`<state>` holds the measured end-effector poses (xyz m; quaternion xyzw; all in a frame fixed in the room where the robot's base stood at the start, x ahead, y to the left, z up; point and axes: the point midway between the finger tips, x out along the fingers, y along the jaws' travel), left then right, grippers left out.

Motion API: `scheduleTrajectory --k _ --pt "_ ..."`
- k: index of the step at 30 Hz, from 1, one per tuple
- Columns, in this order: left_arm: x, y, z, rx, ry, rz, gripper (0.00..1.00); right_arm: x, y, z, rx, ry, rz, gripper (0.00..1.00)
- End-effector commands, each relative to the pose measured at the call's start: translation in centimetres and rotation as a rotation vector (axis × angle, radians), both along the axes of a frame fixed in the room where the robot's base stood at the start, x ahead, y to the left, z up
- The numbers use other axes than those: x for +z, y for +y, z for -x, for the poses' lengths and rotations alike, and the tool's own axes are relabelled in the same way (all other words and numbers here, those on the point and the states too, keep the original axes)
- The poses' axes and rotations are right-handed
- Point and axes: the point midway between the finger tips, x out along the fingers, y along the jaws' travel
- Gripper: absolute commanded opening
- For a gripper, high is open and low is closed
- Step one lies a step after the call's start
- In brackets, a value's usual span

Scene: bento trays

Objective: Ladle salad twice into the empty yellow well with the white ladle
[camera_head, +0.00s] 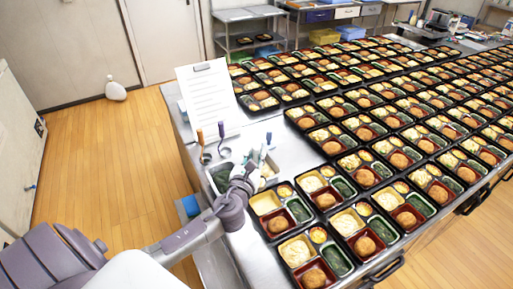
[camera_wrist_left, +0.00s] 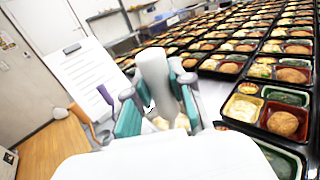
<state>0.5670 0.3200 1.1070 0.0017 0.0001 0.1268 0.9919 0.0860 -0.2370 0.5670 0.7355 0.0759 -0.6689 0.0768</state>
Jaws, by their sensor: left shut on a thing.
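My left gripper (camera_head: 262,158) is over the metal food container (camera_head: 219,178) at the counter's left side. In the left wrist view, its teal-padded fingers (camera_wrist_left: 157,108) are shut on the upright white handle of the white ladle (camera_wrist_left: 154,72). The ladle's bowl is hidden below the fingers. A little pale salad (camera_wrist_left: 182,121) shows just beyond the fingers. The empty yellow well (camera_head: 265,203) is in the nearest left bento tray, to the right of and nearer than the gripper. My right gripper is not in view.
An orange-handled ladle (camera_head: 200,137) and a purple-handled ladle (camera_head: 221,131) stand at the container's far left. A white sheet on a clipboard (camera_head: 208,98) stands behind them. Rows of filled bento trays (camera_head: 357,129) cover the counter to the right.

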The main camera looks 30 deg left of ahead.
Motion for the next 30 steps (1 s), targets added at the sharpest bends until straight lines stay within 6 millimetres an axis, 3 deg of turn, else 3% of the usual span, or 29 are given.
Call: scheduleTrajectory --k 15,30 --pt "-4.0 0.0 0.0 -0.002 -0.001 -0.001 0.00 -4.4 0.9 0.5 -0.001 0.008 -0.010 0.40" --pt "-4.4 -4.4 -1.1 -0.002 0.089 -0.346 0.00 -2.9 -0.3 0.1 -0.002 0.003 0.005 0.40"
